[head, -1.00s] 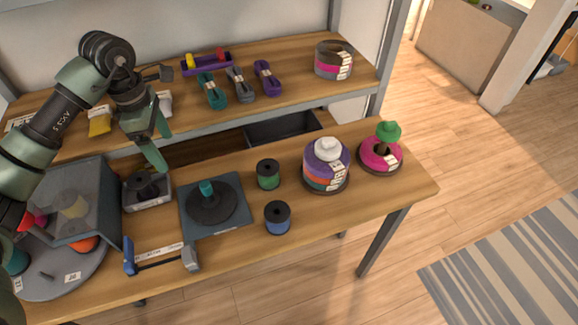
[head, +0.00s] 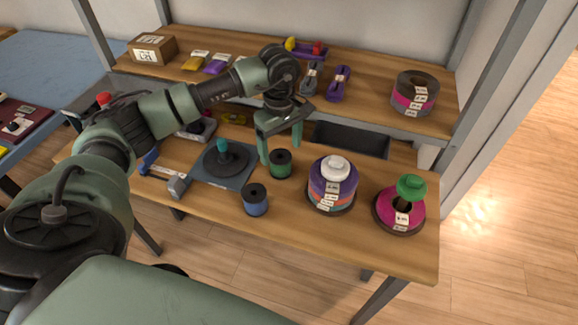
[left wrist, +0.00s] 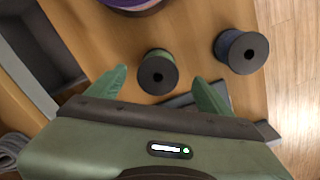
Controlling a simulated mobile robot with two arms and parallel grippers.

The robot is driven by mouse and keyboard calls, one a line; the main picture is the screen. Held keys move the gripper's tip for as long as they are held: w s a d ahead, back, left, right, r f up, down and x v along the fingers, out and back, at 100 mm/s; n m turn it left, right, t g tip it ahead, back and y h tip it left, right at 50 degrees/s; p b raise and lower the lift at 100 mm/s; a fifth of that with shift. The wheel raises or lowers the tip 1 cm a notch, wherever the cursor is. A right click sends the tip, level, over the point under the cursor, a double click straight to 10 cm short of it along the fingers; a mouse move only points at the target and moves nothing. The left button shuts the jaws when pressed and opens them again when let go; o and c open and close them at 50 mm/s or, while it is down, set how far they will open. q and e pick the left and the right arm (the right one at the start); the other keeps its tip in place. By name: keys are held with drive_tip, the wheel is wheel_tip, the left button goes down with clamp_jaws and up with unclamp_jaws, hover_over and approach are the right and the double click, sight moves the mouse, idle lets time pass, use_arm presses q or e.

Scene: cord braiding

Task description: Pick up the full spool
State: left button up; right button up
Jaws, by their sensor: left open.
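A green spool (head: 280,164) with black ends stands upright on the table; it also shows in the left wrist view (left wrist: 157,75). A blue spool (head: 255,200) with black ends stands in front of it and to the left, and in the left wrist view (left wrist: 240,50) it is at the upper right. Both carry wound cord; I cannot tell which is fuller. My left gripper (head: 281,151) is open and points down at the green spool. In the left wrist view the spool lies between the fingertips, apart from both. My right gripper is not in view.
A dark round stand with a teal post (head: 223,157) on a mat is left of the green spool. A stack of coloured cord rolls (head: 331,187) and a pink roll with green knob (head: 400,207) stand to the right. A shelf (head: 364,101) runs behind, above a dark bin (head: 350,139).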

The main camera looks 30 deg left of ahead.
sight(280, 155)
use_arm(q)
drive_tip(key=f, duration=0.2)
drive_tip(key=f+p, duration=0.1)
drive_tip(key=shift+a+f, duration=0.1)
drive_tip(key=shift+a, duration=0.15)
wheel_tip(280, 155, down, 3)
drive_tip(key=shift+w+d+f+p, duration=0.15)
drive_tip(key=shift+p, duration=0.35)
drive_tip(key=shift+f, duration=0.2)
drive_tip(key=c, duration=1.5)
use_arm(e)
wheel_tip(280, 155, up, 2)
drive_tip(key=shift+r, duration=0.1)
use_arm(q)
drive_tip(key=shift+r, duration=0.2)
